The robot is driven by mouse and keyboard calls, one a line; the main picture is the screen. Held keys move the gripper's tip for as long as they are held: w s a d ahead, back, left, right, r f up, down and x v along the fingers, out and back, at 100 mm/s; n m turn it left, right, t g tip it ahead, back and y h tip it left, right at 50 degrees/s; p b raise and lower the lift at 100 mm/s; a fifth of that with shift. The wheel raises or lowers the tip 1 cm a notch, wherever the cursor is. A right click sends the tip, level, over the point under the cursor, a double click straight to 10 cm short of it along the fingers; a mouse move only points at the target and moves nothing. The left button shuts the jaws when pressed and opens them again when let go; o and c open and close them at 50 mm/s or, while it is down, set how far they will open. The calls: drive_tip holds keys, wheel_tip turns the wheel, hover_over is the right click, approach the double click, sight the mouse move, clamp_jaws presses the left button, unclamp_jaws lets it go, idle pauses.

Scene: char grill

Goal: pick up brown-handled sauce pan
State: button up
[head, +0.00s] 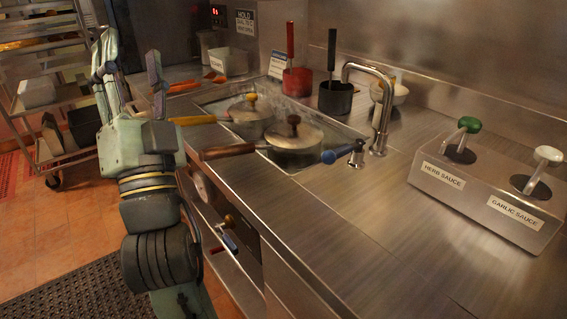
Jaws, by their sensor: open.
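The brown-handled sauce pan (296,137) sits over the sink in the steel counter, with a lid and a dark brown knob on it. Its brown handle (228,151) points left to the counter's front edge. My gripper (128,70) is raised at the left, with its fingers upward and apart. It is open and empty, left of the pan and clear of its handle. A second lidded pan with a yellow handle (196,120) stands just behind the brown-handled one.
A faucet (381,108) and a blue-ended handle (342,152) stand right of the pan. Red (297,81) and black (335,97) containers stand behind it. A sauce dispenser box (482,198) is at right. The front right counter is clear. A rack (45,90) stands at left.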

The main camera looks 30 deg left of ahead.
drive_tip(key=w+f+m+h, duration=0.6)
drive_tip(key=f+m+h, duration=0.3)
drive_tip(key=f+m, duration=0.15)
drive_tip(key=m+g+h+b, duration=0.1)
drive_tip(key=m+g+h, duration=0.1)
drive_tip(key=m+h, duration=0.55)
approach(236, 153)
drive_tip(key=w, duration=0.2)
drive_tip(key=shift+m+y, duration=0.35)
drive_tip(key=shift+m, duration=0.15)
drive_tip(key=x, duration=0.1)
drive_tip(key=p+x, duration=0.1)
drive_tip(key=x, duration=0.1)
drive_tip(key=f+x, duration=0.1)
drive_tip(key=x, duration=0.1)
drive_tip(key=p+x, duration=0.3)
drive_tip(key=x, duration=0.1)
drive_tip(key=shift+w+a+r, duration=0.1)
drive_tip(key=shift+r, duration=0.3)
drive_tip(key=shift+w+a+f, duration=0.1)
drive_tip(key=shift+w+f, duration=0.1)
drive_tip(key=shift+w, duration=0.2)
clamp_jaws()
drive_tip(key=shift+r+t, duration=0.15)
drive_tip(key=shift+t, duration=0.15)
